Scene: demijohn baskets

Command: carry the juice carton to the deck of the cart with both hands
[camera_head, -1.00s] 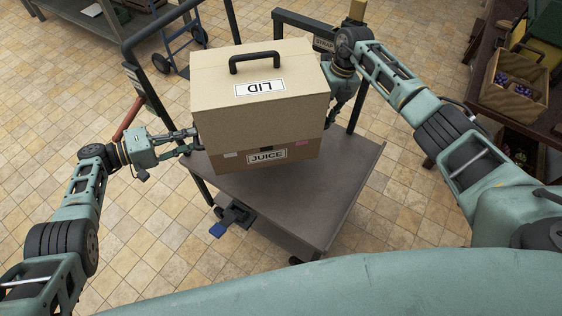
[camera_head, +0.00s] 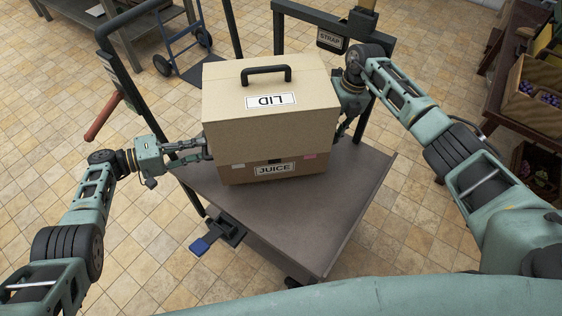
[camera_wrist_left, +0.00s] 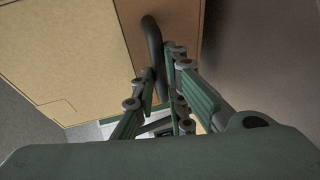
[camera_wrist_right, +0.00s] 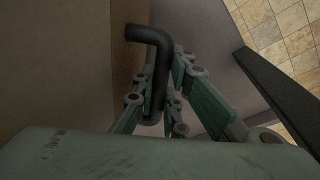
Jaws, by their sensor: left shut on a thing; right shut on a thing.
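The juice carton (camera_head: 272,171) is a brown box with a JUICE label and a large tan lid marked LID (camera_head: 270,118), which has a black handle on top. It is over the grey deck of the cart (camera_head: 340,205); I cannot tell whether its base touches the deck. My left gripper (camera_head: 205,148) is shut on a dark side handle, seen in the left wrist view (camera_wrist_left: 152,45). My right gripper (camera_head: 341,128) is at the carton's other side, partly hidden behind it, and is shut on the dark handle in the right wrist view (camera_wrist_right: 157,60).
The cart has dark upright posts, a STRAP box (camera_head: 332,40) on its back frame and a blue pedal (camera_head: 199,246) in front. A blue hand truck (camera_head: 190,50) stands at the back left. A shelf with crates (camera_head: 540,95) is at the right. The front of the deck is clear.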

